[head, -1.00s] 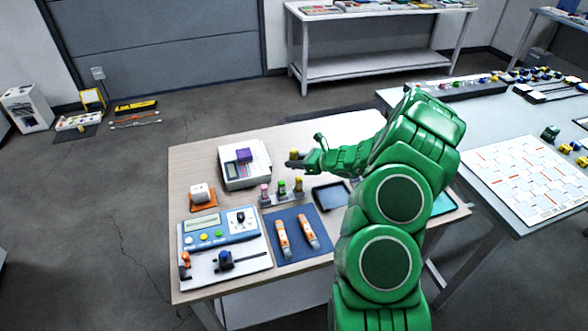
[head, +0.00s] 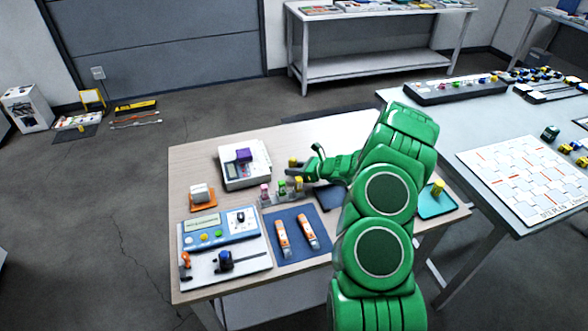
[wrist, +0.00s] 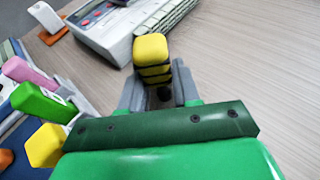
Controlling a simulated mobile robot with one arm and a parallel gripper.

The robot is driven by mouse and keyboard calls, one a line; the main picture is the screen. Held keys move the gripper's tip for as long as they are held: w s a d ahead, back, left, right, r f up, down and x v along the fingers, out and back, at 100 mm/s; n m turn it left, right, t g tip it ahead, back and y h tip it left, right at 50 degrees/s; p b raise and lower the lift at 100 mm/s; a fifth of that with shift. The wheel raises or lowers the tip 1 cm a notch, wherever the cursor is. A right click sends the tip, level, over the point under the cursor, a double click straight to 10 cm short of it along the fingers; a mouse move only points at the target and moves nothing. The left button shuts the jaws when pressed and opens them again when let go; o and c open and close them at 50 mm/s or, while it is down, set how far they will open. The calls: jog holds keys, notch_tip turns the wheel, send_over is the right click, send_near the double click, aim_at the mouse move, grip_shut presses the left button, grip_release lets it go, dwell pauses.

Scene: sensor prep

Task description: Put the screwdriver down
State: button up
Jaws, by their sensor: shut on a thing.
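My gripper (head: 302,164) is over the wooden table, behind the small rack of coloured handles. It is shut on a yellow handle with black bands, which I take to be the screwdriver (head: 292,161). In the wrist view the screwdriver (wrist: 151,52) stands up between the two grey fingers (wrist: 158,92). Its lower end is hidden by the fingers and the green gripper body. I cannot tell whether it touches the table.
The rack (head: 270,201) holds pink, green and yellow pieces close to my gripper. A white device (head: 240,173) stands to its left. A blue mat (head: 300,248) with two orange tools lies in front. A teal tray (head: 430,210) with a yellow piece lies right. Bare wood shows behind the gripper.

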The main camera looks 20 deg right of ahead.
jog(key=shift+f, duration=0.1)
jog(key=o, duration=1.1)
jog(key=shift+c, duration=0.2)
